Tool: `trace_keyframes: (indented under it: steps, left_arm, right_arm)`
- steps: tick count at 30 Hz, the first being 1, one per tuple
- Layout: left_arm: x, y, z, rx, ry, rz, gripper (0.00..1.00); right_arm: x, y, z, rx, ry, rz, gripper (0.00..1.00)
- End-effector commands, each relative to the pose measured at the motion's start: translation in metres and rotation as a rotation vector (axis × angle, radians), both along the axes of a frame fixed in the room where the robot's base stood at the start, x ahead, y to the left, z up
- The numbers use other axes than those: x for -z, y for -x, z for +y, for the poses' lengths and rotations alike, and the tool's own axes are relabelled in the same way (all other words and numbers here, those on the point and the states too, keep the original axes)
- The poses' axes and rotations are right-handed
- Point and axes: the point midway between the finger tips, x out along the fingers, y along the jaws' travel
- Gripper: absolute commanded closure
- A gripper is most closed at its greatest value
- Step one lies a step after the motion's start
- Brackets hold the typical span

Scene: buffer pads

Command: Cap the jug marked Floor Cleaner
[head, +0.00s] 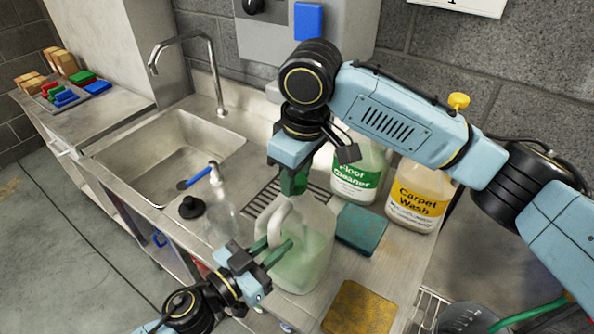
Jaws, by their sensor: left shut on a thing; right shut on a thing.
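The jug marked Floor Cleaner (355,180), with a green label, stands at the back of the counter; my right arm hides its top. A second translucent jug (308,262) with pale green liquid stands in front, showing no label on this side. My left gripper (277,251) is shut on this front jug at its handle. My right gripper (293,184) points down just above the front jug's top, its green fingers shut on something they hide. I cannot make out a cap there, or whether the gripper touches the jug.
A Carpet Wash jug (418,197) stands at the right. A teal pad (361,229) and a yellow pad (360,308) lie on the counter. A clear bottle (224,222) and a black round piece (192,207) are left of the front jug, near the sink (165,150).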

Motion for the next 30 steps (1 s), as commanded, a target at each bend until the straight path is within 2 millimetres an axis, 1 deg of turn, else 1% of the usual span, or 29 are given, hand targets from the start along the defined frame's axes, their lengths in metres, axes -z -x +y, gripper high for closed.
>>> trace_keyframes:
  steps: [15,23,30]
  left_arm:
    - [0.0007,0.0004,0.0000,0.000,-0.001,0.001,1.00]
    - [0.0007,0.0004,0.0000,0.001,-0.001,0.001,1.00]
    - [0.0007,0.0005,-0.0001,0.001,-0.001,0.001,1.00]
  right_arm:
    - [-0.0003,0.0012,0.0043,1.039,-0.020,-0.005,0.82]
    - [-0.0005,0.0001,0.0051,1.511,-0.027,-0.009,0.82]
    - [-0.0002,-0.0013,0.0063,1.957,-0.035,-0.011,0.82]
